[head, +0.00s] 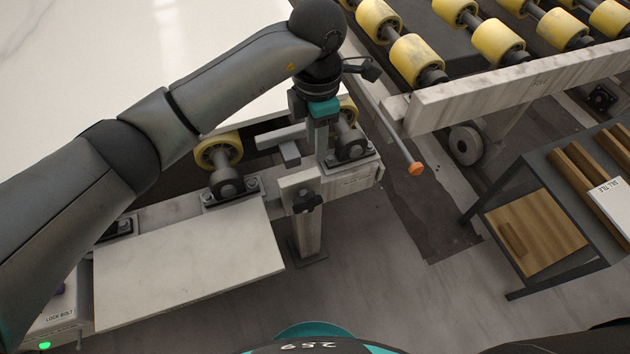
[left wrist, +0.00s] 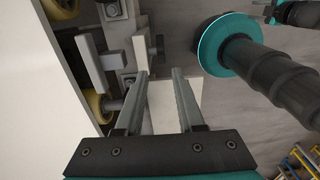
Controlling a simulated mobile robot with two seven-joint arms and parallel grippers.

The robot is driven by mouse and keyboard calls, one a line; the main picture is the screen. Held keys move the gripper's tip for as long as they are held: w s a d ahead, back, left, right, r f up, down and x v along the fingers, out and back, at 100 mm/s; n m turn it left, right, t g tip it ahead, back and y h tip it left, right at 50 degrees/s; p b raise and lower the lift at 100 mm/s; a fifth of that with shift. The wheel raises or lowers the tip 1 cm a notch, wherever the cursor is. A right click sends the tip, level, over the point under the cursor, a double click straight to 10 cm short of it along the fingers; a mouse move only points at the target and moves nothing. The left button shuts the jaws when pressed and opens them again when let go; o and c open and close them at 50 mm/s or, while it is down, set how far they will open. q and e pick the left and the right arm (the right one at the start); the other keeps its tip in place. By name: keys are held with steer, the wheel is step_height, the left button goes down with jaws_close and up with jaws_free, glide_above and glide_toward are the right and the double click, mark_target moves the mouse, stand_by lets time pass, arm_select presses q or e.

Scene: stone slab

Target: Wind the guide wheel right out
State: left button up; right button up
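A black lobed hand knob (head: 307,201) sits on the front of a pale clamp block (head: 297,182) at the end of the roller frame. It is the only wheel-like handle I can make out; I cannot tell for sure that it is the guide wheel. The knob shows in the left wrist view (left wrist: 158,46), beyond my fingertips. A grey angled guide bar (head: 289,151) stands just behind it. My left gripper (head: 320,140) points down above and behind the knob. In the left wrist view my left gripper (left wrist: 160,75) is open and empty. My right gripper is not clearly shown.
A pale slab (head: 190,262) lies along the front left. An orange-tipped rod (head: 415,168) sticks out to the right. Another roller conveyor (head: 500,95) stands at upper right, and a dark shelf trolley (head: 540,255) below it. The floor in front of the knob is clear.

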arm_select(q)
step_height(320, 180, down, 2)
steer(key=b, duration=0.6)
glide_above(316, 195)
step_height(316, 195, down, 4)
arm_select(e)
steer(key=w+d+f, duration=0.1)
steer(key=d+f, duration=0.3)
steer(key=f, duration=0.2)
arm_select(q)
step_height(316, 195, down, 8)
steer(key=shift+f+b, duration=0.25)
steer(key=shift+b, duration=0.6)
step_height(316, 195, down, 5)
steer(key=shift+b, duration=0.75)
steer(key=shift+f+b, duration=0.35)
steer(key=shift+f, duration=0.65)
arm_select(e)
steer(key=w+a+f+t, duration=0.1)
steer(key=w, duration=0.6)
steer(key=shift+w+a+f, duration=0.3)
steer(key=shift+a+f, duration=0.05)
steer(key=shift+a, duration=0.05)
arm_select(q)
steer(key=shift+w, duration=0.1)
jaws_close()
